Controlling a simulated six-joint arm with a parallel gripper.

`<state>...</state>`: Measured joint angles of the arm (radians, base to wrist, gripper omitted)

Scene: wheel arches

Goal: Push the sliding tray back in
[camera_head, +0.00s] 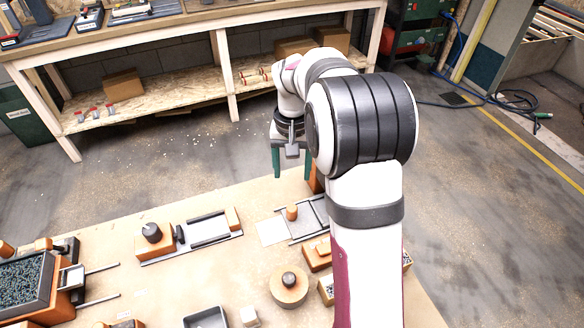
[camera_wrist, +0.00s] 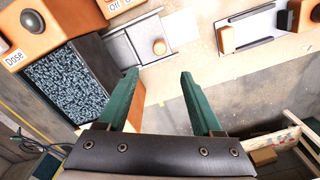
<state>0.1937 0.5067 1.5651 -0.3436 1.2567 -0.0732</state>
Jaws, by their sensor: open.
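A grey flat slide with side rails and an orange knob (camera_head: 292,212) lies on the workbench, partly hidden by my arm. At the far left, metal rails (camera_head: 98,298) stick out from a granule-filled unit. I cannot tell which is the sliding tray. My gripper (camera_head: 292,172) (camera_wrist: 160,74) is open and empty, its green fingers apart, near the bench's far edge.
A granule-filled box (camera_wrist: 75,85) with orange sides and a "Dose" button block (camera_wrist: 30,30) stand close to my gripper. Bare bench lies between the fixtures.

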